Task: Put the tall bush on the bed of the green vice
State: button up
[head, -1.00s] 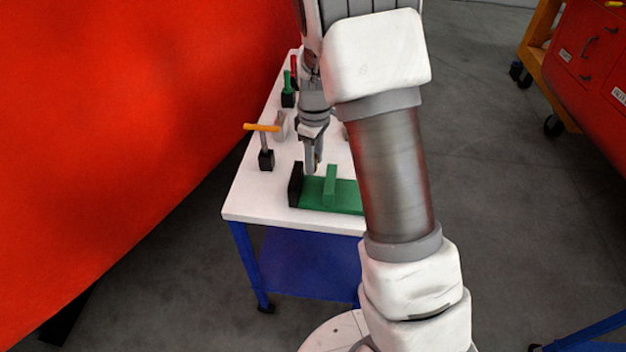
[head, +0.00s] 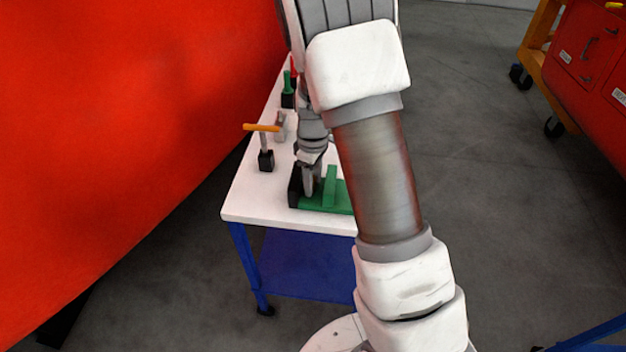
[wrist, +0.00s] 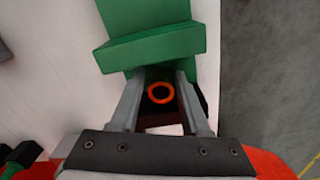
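The tall bush shows in the wrist view as an orange ring-shaped end (wrist: 160,93), seen nearly end-on between the two fingers. My gripper (wrist: 161,76) appears shut on it; its lower part is hidden. The green vice lies on the white table, with a green bed (head: 328,205), an upright green jaw (head: 330,186) and a black jaw (head: 294,186) at its left end. In the head view my gripper (head: 308,190) is low between the two jaws, close to the black one. In the wrist view the green jaw (wrist: 150,48) is just beyond the fingertips. Contact with the bed cannot be told.
An orange-handled tool (head: 262,128) in a black block stands left on the white table (head: 260,205). A grey piece (head: 280,126), a green-handled tool (head: 287,84) and a red one stand farther back. A red wall-like body (head: 120,110) borders the left. My arm hides the table's right side.

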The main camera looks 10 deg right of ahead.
jog(key=o, duration=0.3)
jog(key=shift+r, duration=0.1)
jog(key=s+r+m+t+p, duration=0.1)
jog(key=s+r+m+p, duration=0.3)
jog(key=r, duration=1.6)
jog(key=s+r+m+t+b, duration=0.1)
jog(key=s+r+m+t, duration=0.1)
jog(key=s, duration=0.7)
jog(key=s+r+m+t+b, duration=0.1)
jog(key=s+r+m, duration=0.3)
jog(key=s, duration=0.6)
jog(key=shift+r+t, duration=0.8)
jog(key=shift+r, duration=0.1)
jog(key=shift+s+a, duration=0.1)
